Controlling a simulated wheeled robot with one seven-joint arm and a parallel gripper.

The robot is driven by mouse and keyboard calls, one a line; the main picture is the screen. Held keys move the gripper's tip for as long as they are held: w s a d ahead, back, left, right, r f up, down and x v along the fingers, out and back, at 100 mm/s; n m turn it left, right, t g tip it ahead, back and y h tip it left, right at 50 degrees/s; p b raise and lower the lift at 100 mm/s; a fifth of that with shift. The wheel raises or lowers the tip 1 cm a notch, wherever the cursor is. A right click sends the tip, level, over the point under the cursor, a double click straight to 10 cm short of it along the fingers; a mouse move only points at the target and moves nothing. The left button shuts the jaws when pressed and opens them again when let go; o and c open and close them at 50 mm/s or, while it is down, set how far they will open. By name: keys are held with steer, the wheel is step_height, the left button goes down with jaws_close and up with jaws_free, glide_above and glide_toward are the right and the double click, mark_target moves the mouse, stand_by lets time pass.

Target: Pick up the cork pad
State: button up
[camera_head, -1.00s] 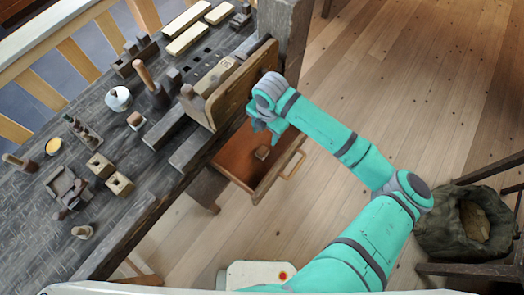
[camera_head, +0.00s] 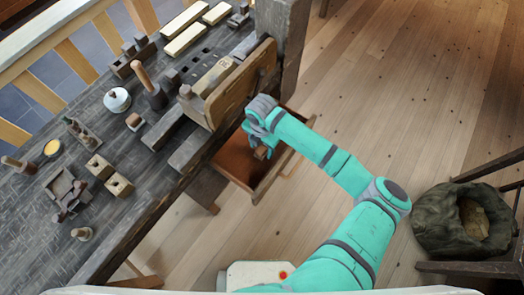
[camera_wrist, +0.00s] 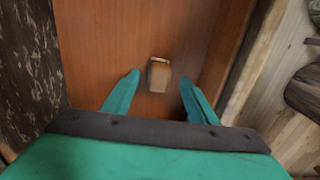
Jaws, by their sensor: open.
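A small brown block with a tan edge, which looks like the cork pad (camera_wrist: 158,76), lies on the floor of the open drawer (camera_wrist: 100,45). In the head view the pad (camera_head: 261,152) is partly hidden by my gripper (camera_head: 264,140). In the wrist view my gripper (camera_wrist: 160,82) is open, with a teal finger on either side of the pad and slightly nearer the camera. The fingers do not touch it, and the height gap is hard to judge. The drawer (camera_head: 236,163) is pulled out from under the workbench.
The drawer's side walls are close around my gripper. The dark workbench (camera_head: 150,185) carries a white lidded pot (camera_head: 117,100), wooden blocks (camera_head: 119,185) and a small tray (camera_head: 60,186). An upright board (camera_head: 240,85) stands above the drawer. A sack (camera_head: 450,222) sits on the floor at right.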

step_height(320, 180, down, 2)
steer(key=shift+f, duration=0.1)
steer(key=c, duration=1.1)
steer(key=shift+r, duration=0.6)
step_height(320, 180, up, 2)
steer(key=shift+r, duration=0.15)
steer(key=s+d+r, duration=0.1)
steer(key=s+r, duration=0.2)
steer(key=s, duration=0.1)
steer(key=s+d+r, duration=0.1)
steer(key=s+r, duration=0.2)
steer(key=s, duration=0.2)
steer(key=s+d+r, duration=0.2)
steer(key=s+r, duration=0.1)
steer(key=s, duration=0.1)
steer(key=shift+s+r, duration=0.25)
steer(key=shift+r, duration=0.05)
